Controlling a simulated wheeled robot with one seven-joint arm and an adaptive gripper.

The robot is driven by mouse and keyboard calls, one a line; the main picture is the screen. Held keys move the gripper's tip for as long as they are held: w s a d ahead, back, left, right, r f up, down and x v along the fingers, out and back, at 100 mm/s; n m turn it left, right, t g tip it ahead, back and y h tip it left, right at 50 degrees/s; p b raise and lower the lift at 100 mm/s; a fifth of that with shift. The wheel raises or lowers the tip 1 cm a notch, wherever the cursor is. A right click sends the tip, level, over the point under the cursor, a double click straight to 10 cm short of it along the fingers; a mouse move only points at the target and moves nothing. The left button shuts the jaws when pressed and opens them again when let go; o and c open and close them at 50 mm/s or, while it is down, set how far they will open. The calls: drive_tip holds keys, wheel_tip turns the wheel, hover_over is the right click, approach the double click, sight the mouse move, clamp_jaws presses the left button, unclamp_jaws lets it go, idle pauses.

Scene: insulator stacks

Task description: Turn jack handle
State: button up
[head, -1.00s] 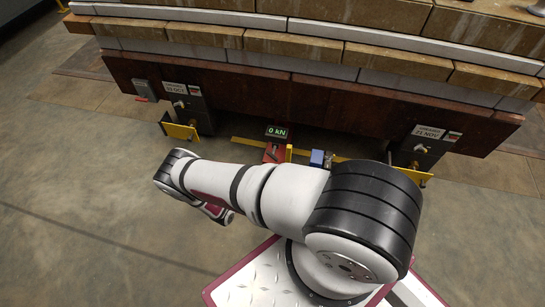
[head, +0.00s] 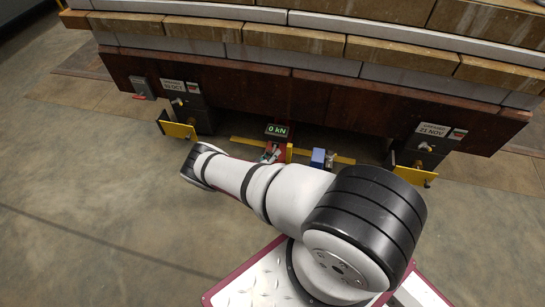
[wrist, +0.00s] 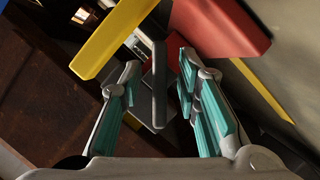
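The jack is a red body at the foot of the stack in the head view (head: 287,151), beside a green "0 kN" display (head: 277,131). In the wrist view its red part (wrist: 225,28) is at top right. A dark grey bar, which looks like the jack handle (wrist: 159,85), points toward my gripper (wrist: 160,72). My gripper is open, with teal-padded fingers on either side of the bar and a gap showing on both sides. I cannot tell how deep the bar sits between them. In the head view my forearm hides most of the gripper.
A yellow bar (wrist: 112,38) crosses the upper left of the wrist view, close to the fingers. In the head view a blue block (head: 319,157) stands right of the jack. Yellow-plated black supports stand left (head: 178,130) and right (head: 410,173). Open floor lies at left.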

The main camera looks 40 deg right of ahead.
clamp_jaws()
drive_tip(key=shift+m, duration=0.3)
drive_tip(key=m+t+y+p, duration=0.1)
drive_tip(key=m, duration=0.1)
drive_tip(key=shift+m+y, duration=0.3)
drive_tip(key=shift+y, duration=0.1)
drive_tip(key=m+t+y+p, duration=0.1)
drive_tip(key=m+t+p, duration=0.1)
drive_tip(key=m, duration=0.1)
drive_tip(key=shift+m+y, duration=0.4)
drive_tip(key=m+t+y, duration=0.1)
drive_tip(key=m+t, duration=0.1)
drive_tip(key=m, duration=0.1)
drive_tip(key=shift+f, duration=0.1)
drive_tip(key=m+t+b, duration=0.1)
drive_tip(key=m+t, duration=0.1)
drive_tip(key=m, duration=0.2)
drive_tip(key=shift+w+a+y+b, duration=0.1)
drive_tip(key=shift+y+b, duration=0.3)
drive_tip(key=shift+t, duration=0.4)
